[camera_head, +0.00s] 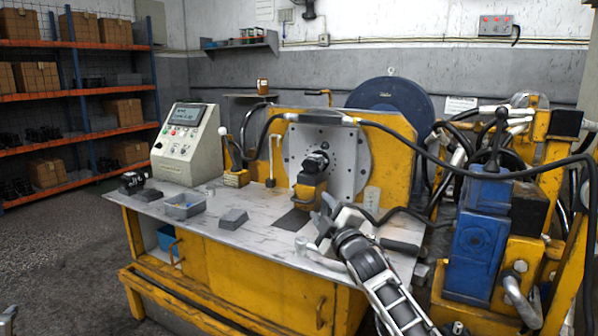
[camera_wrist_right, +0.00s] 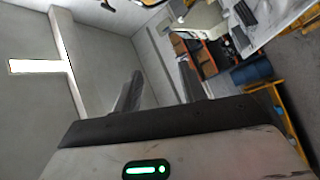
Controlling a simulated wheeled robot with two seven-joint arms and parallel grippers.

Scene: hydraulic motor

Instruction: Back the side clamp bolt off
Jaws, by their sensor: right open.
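My right gripper (camera_head: 326,214) is over the front right part of the bench top, in front of a yellow block with a black motor-like part (camera_head: 312,178). That block stands against the round grey mounting plate (camera_head: 348,150) on the yellow upright. In the right wrist view the two fingers (camera_wrist_right: 160,88) stand apart with nothing between them. I cannot make out the side clamp bolt in either view; it may be too small or hidden. My left gripper does not show clearly.
The grey bench top (camera_head: 240,240) holds a control box (camera_head: 188,145), a small grey tray (camera_head: 184,206) and dark blocks (camera_head: 233,218). A blue hydraulic unit (camera_head: 478,235) with hoses crowds the right. Shelves (camera_head: 75,90) stand at the left, with open floor before them.

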